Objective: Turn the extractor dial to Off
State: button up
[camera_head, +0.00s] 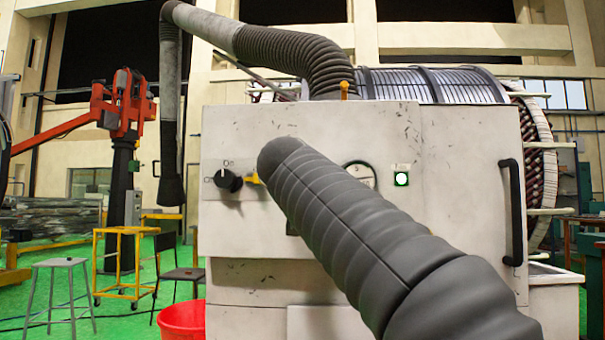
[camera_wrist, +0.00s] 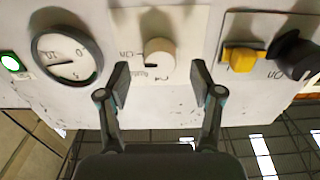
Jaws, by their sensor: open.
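In the wrist view a round cream dial (camera_wrist: 160,55) sits on a pale plate, with small printed lettering, partly "On", beside it. The lettering is too blurred to read fully, so I cannot confirm that it is the extractor dial. My gripper (camera_wrist: 160,85) is open, one finger on each side below the dial in the picture, with nothing between them. I cannot tell whether the fingers touch the panel. In the head view my arm hides the cream dial and the gripper. A black knob (camera_head: 228,181) marked "On" shows at left there, and in the wrist view (camera_wrist: 295,55).
A yellow switch (camera_wrist: 243,59) is right of the cream dial, and a round gauge (camera_wrist: 66,58) is left of it. A green-lit button (camera_wrist: 10,63) is at the far left. The pale cabinet (camera_head: 240,230) has a black handle (camera_head: 512,212); a red bucket (camera_head: 182,318) stands beside it.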

jog(key=shift+w, duration=1.25)
jog(key=c, duration=1.1)
jog(key=shift+c, duration=0.2)
jog(key=shift+p, duration=0.3)
jog(key=shift+d+r+n+p, duration=0.1)
jog(key=shift+n+p, duration=0.5)
jog(key=shift+n, duration=3.85)
jog(key=shift+d+r+n+p, duration=0.1)
jog(key=shift+n+p, duration=0.45)
jog(key=shift+n, duration=3.9)
jog(key=shift+f, duration=0.1)
